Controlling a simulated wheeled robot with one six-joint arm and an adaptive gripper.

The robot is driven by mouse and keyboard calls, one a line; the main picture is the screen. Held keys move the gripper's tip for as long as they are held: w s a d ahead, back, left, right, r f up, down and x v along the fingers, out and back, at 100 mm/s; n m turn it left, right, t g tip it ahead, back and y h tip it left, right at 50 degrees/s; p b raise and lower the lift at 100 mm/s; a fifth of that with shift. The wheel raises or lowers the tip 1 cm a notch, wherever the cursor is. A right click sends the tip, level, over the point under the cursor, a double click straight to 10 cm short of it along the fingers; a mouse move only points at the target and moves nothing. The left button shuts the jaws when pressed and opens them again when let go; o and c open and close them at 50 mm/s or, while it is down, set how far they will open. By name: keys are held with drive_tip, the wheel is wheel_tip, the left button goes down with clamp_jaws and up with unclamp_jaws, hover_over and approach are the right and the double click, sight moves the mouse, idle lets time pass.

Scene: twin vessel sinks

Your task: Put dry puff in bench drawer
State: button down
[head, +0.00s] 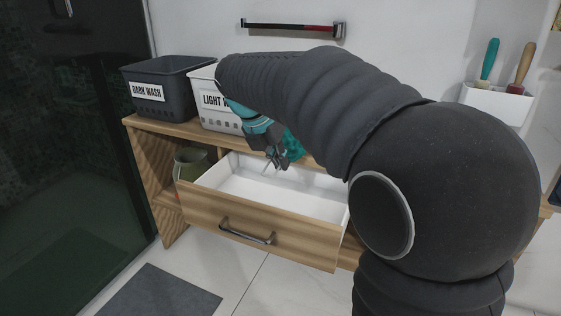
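The bench drawer (262,228) is pulled open, with a wooden front, a dark bar handle and a white interior. The visible part of its floor is bare. My gripper (277,163) points down over the back part of the open drawer. A teal, rough-textured thing (294,147), which looks like the puff, shows just right of and behind my gripper. My arm hides part of it, and I cannot tell whether the fingers touch it or whether they are open or shut. Its dryness cannot be seen.
On the wooden bench (183,128) stand a dark basket marked DARK WASH (165,84) and a white LIGHT basket (207,118), partly behind my arm. An olive container (190,162) sits on the shelf beside the drawer. A grey mat (160,294) lies on the floor; a towel bar (292,28) is on the wall.

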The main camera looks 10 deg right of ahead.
drive_tip(key=shift+f, duration=0.15)
drive_tip(key=c, duration=1.2)
unclamp_jaws()
drive_tip(key=shift+c, duration=0.2)
drive_tip(key=v, duration=1.2)
